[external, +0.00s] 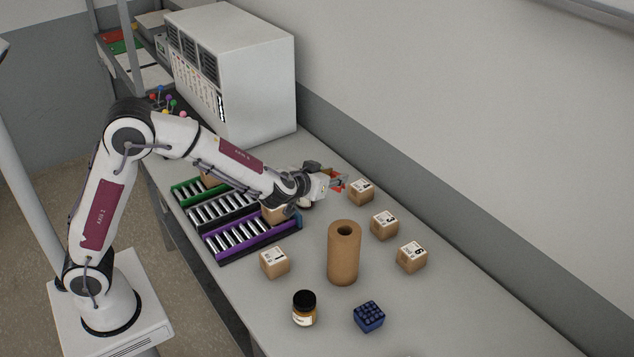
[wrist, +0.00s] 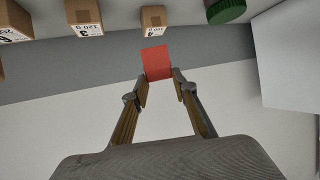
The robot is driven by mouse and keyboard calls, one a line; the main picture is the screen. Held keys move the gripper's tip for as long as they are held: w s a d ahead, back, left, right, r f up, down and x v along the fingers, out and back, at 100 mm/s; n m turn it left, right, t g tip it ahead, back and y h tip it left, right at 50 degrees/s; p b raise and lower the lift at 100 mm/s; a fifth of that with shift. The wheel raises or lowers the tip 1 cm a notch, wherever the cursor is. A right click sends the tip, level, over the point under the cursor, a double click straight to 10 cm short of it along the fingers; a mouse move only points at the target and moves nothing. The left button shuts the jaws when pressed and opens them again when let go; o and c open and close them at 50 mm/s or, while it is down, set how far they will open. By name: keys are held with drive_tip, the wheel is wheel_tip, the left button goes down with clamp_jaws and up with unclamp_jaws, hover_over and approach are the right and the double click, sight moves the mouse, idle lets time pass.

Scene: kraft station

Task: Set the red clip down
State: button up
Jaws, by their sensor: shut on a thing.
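The red clip (wrist: 157,62) is held between the two fingertips of my gripper (wrist: 159,84) in the wrist view. It shows as a flat red face at the tips. In the external view my gripper (external: 334,184) reaches over the back part of the table, with the red clip (external: 339,181) at its tips, just left of a small cardboard box. Whether the clip touches the table cannot be told.
Small numbered boxes stand near the clip (external: 361,191), (external: 384,224), (external: 411,257). A brown paper roll (external: 343,257), a dark-lidded jar (external: 304,310) and a blue block (external: 369,316) stand nearer the front. Roller trays (external: 238,240) and a white cabinet (external: 255,90) lie left and behind.

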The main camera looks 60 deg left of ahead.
drive_tip(key=s+d+f, duration=0.2)
drive_tip(key=s, duration=0.3)
drive_tip(key=s+d+f+n+y, duration=0.1)
drive_tip(key=s+d+f, duration=0.1)
drive_tip(key=s, duration=0.3)
drive_tip(key=shift+d+g, duration=0.3)
drive_tip(key=shift+d, duration=0.25)
drive_tip(key=shift+f, duration=3.1)
drive_tip(key=shift+f, duration=1.9)
drive_tip(key=shift+f, duration=0.1)
drive_tip(key=o, duration=0.8)
